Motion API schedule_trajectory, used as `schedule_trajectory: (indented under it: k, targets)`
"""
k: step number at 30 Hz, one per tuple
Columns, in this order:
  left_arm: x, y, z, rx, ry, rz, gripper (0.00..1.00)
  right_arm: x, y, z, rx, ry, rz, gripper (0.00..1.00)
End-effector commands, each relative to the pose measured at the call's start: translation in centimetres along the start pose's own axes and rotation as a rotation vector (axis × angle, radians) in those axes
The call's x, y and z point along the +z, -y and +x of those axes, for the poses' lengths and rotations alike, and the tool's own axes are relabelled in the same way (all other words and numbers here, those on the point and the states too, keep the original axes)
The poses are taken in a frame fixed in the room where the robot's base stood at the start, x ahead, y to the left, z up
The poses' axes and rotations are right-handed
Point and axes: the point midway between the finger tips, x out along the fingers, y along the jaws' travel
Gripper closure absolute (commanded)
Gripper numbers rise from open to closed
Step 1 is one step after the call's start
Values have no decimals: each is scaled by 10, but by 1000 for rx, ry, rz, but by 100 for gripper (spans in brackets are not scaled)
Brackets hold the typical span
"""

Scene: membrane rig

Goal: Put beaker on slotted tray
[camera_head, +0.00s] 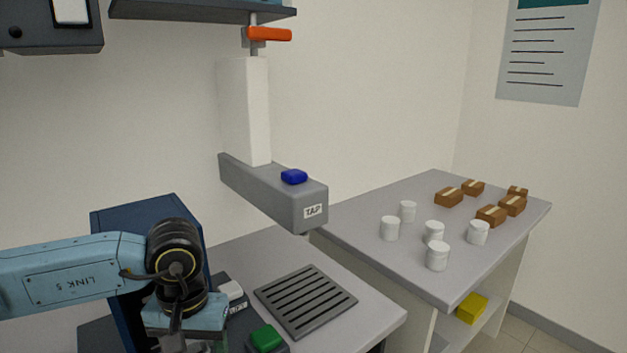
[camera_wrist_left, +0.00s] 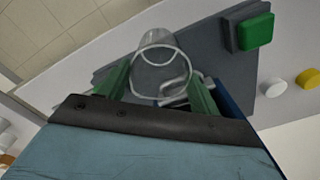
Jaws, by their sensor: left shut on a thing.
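In the left wrist view a clear glass beaker (camera_wrist_left: 158,58) sits between the two green fingers of my left gripper (camera_wrist_left: 161,88), which is shut on it. A curved metallic piece partly overlaps the beaker's near end. In the head view my left arm comes in from the left, and its fingers and the beaker are out of sight at the bottom edge. The slotted tray (camera_head: 306,301) lies flat on the grey counter, right of my left wrist, with nothing on it. My right gripper is in neither view.
A grey tap arm (camera_head: 272,193) with a blue button overhangs the counter behind the tray. A green button (camera_head: 266,337) stands just in front of the tray. A blue box (camera_head: 150,212) is behind my wrist. A side table (camera_head: 350,219) holds white jars and brown boxes.

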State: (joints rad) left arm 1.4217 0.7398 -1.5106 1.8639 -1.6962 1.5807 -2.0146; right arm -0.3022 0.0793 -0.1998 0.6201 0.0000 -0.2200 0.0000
Motion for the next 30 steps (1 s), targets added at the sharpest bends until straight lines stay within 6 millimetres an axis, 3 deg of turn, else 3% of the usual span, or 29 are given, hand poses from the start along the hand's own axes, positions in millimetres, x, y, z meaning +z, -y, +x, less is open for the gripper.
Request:
schedule_trajectory:
  k: [6, 30]
  targets:
    - [7, 20, 11, -8, 2, 6, 61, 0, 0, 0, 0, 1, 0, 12]
    - [7, 20, 10, -9, 0, 6, 61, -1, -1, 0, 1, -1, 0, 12]
